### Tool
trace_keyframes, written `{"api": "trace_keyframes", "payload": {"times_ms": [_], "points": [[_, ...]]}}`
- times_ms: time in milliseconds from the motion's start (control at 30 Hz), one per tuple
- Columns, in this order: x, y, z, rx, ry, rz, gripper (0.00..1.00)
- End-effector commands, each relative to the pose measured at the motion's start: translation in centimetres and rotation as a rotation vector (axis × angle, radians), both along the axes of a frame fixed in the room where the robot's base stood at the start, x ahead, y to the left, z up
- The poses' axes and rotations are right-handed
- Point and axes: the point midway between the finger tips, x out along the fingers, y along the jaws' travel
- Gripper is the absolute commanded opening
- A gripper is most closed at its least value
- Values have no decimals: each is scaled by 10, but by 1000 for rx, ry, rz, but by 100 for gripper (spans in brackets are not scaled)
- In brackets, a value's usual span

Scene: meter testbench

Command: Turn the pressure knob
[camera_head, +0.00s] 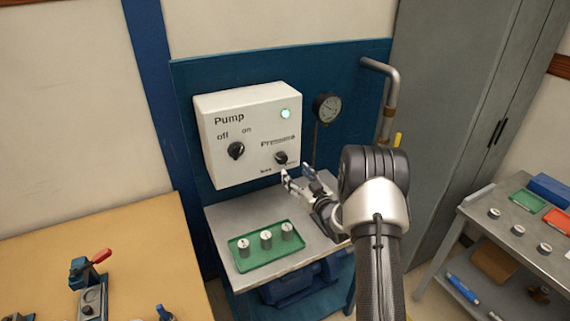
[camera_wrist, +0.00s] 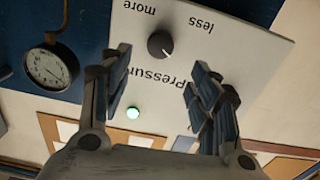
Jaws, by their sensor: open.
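The black pressure knob (camera_head: 281,157) is on the lower right of the white pump box (camera_head: 222,168), under the "Pressure" label. The wrist view shows the same knob (camera_wrist: 160,45) upside down, between the words "more" and "less". My gripper (camera_head: 298,178) is open, just below and to the right of the knob in the head view. In the wrist view my gripper (camera_wrist: 160,70) has its two fingers apart, with the knob beyond the gap between them. No contact with the knob shows.
A pump switch knob (camera_head: 236,150) sits left on the box, and a green light (camera_head: 285,113) is lit. A pressure gauge (camera_head: 327,107) and a grey pipe (camera_head: 392,85) are to the right. A green tray (camera_head: 243,266) with three metal cylinders lies on the bench below.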

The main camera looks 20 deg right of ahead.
Motion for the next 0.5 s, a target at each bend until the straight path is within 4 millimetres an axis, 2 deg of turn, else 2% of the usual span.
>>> {"api": "trace_keyframes", "payload": {"times_ms": [100,300,500], "points": [[27,2,-1,-1,-3,2,56],[65,3,-1,-1,-2,1,56],[83,3,0,-1,0,-1,56]]}}
